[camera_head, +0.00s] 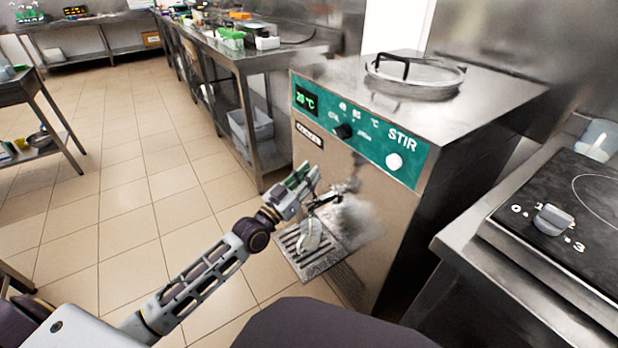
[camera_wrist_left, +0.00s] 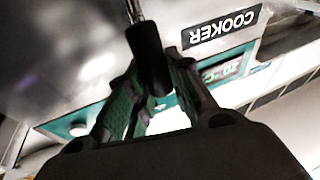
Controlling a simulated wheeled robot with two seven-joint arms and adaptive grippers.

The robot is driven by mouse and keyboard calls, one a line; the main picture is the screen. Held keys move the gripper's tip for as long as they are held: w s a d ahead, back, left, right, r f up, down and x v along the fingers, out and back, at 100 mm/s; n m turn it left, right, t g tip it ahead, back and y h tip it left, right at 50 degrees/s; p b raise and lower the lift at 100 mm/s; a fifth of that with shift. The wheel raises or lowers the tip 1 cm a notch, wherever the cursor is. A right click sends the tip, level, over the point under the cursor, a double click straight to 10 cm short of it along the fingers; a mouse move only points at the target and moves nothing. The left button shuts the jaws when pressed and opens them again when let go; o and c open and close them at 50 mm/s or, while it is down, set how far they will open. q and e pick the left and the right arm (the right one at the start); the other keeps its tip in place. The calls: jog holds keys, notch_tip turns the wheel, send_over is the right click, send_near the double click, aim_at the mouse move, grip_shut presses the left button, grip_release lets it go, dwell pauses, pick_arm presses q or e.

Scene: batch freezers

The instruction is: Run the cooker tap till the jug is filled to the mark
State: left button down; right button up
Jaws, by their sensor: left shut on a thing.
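The cooker (camera_head: 392,245) is a steel cabinet with a green panel. Its metal tap (camera_head: 347,187) sticks out of the front below the panel. My left gripper (camera_head: 308,187) is at the tap, its fingers shut on the black tap lever, which shows between the fingers in the left wrist view (camera_wrist_left: 150,58). A small clear jug (camera_head: 311,238) stands under the tap on the slotted drip tray (camera_head: 328,262), partly covered by the gripper and tap. Its mark and fill level are too small to tell. My right gripper is out of view.
A knob (camera_head: 343,131) and a white button (camera_head: 394,161) sit on the panel. A hob (camera_head: 560,215) on a steel counter stands at the right. A steel table (camera_head: 262,62) stands behind the cooker. The tiled floor at the left is clear.

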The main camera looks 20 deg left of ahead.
pick_arm(q)
jog(key=c, duration=1.3)
grip_release()
jog(key=shift+o, duration=0.2)
jog(key=shift+s, duration=0.1)
jog(key=v, duration=1.1)
jog(key=shift+s, duration=0.35)
jog(key=shift+a, duration=0.15)
